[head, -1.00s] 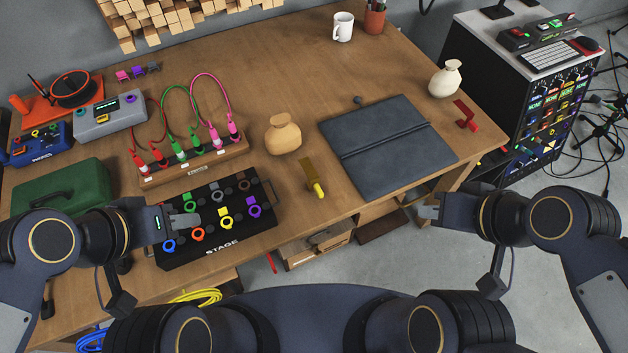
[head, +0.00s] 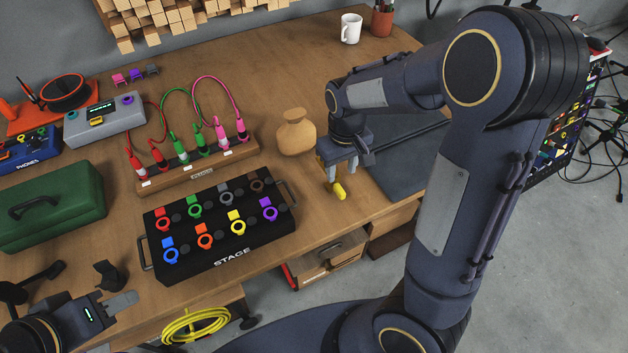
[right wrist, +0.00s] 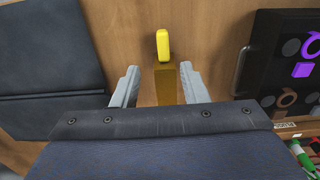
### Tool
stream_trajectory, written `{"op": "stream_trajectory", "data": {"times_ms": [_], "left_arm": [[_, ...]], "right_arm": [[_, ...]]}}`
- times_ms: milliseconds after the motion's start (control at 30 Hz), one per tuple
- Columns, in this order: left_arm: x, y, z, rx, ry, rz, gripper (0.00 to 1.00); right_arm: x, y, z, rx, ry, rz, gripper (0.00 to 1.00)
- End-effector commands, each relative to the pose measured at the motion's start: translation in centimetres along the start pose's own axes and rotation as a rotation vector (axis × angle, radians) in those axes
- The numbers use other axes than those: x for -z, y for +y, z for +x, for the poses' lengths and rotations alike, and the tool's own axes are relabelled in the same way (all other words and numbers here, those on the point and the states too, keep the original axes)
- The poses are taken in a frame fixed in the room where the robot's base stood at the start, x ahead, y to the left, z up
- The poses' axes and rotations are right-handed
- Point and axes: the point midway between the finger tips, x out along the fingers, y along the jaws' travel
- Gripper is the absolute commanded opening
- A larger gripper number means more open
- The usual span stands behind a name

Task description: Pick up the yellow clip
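The yellow clip (head: 340,190) lies on the table near its front edge. It has a bright yellow end and a darker yellow-brown body. In the right wrist view the yellow clip (right wrist: 164,46) points away from my gripper, its body between the two fingers. My right gripper (head: 343,174) is over the clip, pointing down. In the right wrist view my right gripper (right wrist: 160,85) is open, with a gap between each finger and the clip. My left gripper (head: 122,304) is at the lower left, away from the clip; its finger gap is not clear.
A tan vase (head: 296,133) stands close left of my right gripper. A dark folded mat (head: 385,185) lies to its right, partly hidden by my right arm. The black STAGE board (head: 215,250) with several coloured rings and a green case (head: 50,205) lie left.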

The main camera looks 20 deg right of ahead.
Motion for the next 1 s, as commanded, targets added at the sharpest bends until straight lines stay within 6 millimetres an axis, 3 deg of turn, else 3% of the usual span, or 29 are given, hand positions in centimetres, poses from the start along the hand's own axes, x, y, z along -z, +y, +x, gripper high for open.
{"op": "stream_trajectory", "data": {"times_ms": [500,833,1000], "left_arm": [[-0.2,-0.2,0.5,0.0,0.0,0.0,0.36],[-0.3,-0.2,0.5,0.0,0.0,0.0,0.36],[-0.3,-0.2,0.5,0.0,0.0,0.0,0.36]], "right_arm": [[-0.2,-0.6,6.7,0.0,-0.004,0.001,0.4],[-0.1,-0.6,7.4,0.002,0.0,0.002,0.4],[-0.1,-0.6,7.4,0.002,0.0,0.002,0.19]]}}
